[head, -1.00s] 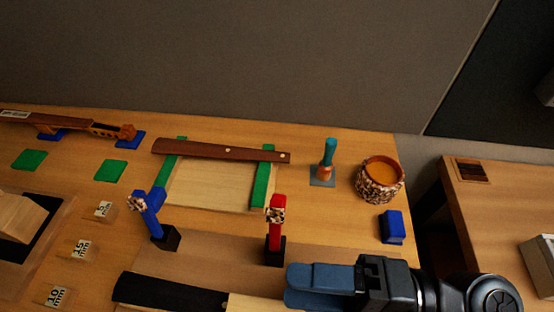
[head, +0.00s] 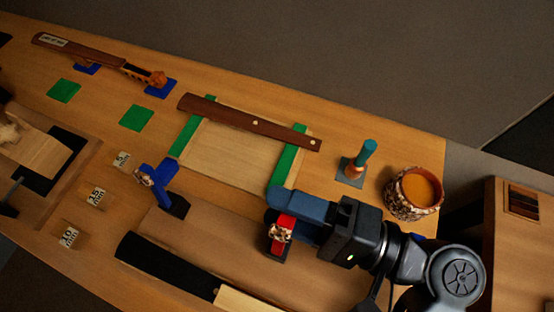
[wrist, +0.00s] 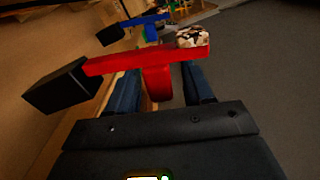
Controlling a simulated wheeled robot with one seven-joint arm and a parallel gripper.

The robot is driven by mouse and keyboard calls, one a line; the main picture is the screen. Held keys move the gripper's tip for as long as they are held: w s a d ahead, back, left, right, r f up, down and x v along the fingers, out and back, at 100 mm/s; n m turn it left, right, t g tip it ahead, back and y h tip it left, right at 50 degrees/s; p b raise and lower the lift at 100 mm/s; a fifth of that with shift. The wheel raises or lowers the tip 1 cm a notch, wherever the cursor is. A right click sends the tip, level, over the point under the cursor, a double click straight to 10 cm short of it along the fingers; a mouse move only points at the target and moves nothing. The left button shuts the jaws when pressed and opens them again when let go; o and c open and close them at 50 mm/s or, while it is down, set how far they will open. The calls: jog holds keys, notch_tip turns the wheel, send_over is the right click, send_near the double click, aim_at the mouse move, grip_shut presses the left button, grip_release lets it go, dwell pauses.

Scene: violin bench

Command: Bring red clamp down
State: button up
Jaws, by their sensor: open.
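The red clamp (head: 281,229) stands on the bench with a dark base and a speckled knob. In the wrist view the red clamp (wrist: 155,62) lies across the space between my gripper's fingers, its black base (wrist: 62,90) to the left and the speckled knob to the right. My gripper (head: 288,208) is open at the clamp, with blue fingers on either side of its red part (wrist: 160,95). Whether the fingers touch it cannot be told. In the head view my gripper hides part of the clamp.
A blue clamp (head: 157,186) stands to the left. A brown fingerboard (head: 250,122) lies across green strips behind. A teal-handled tool (head: 362,158) and a speckled pot (head: 414,192) stand at the right. A black-and-wood piece (head: 165,266) lies in front.

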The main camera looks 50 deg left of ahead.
jog(key=shift+x, duration=0.75)
jog(key=shift+c, duration=0.5)
grip_shut()
